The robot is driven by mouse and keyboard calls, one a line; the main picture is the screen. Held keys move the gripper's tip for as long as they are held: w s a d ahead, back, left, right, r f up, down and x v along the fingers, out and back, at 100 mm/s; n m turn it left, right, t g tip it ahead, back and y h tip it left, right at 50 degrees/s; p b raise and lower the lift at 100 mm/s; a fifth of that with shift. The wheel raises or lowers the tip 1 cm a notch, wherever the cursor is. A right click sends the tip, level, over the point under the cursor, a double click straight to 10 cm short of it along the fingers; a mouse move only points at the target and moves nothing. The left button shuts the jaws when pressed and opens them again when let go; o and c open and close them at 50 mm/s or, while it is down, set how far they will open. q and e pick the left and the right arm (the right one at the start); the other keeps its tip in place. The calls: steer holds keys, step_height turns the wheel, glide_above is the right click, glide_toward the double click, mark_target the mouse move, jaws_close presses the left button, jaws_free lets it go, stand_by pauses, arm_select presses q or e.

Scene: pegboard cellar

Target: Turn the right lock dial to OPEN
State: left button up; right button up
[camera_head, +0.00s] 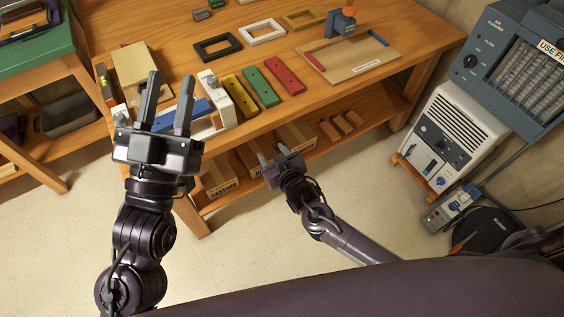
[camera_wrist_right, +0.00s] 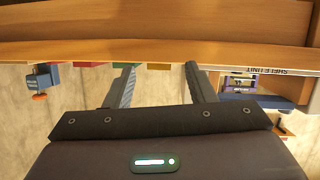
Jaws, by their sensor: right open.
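Yellow (camera_head: 240,96), green (camera_head: 259,87) and red (camera_head: 285,76) blocks lie along the bench front. A white-and-blue device (camera_head: 208,115) stands left of them. A wooden tray (camera_head: 350,68) is further right. A grey air cleaner (camera_head: 484,60) and white unit (camera_head: 449,135) stand at right.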

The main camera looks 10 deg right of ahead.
steer(key=shift+s+d+f+g, duration=0.15)
steer(key=shift+s+d+f, duration=0.2)
steer(key=shift+f, duration=0.25)
steer(key=shift+s+d+f+g, duration=0.15)
steer(key=shift+s+d+f, duration=0.2)
steer(key=shift+f, duration=0.2)
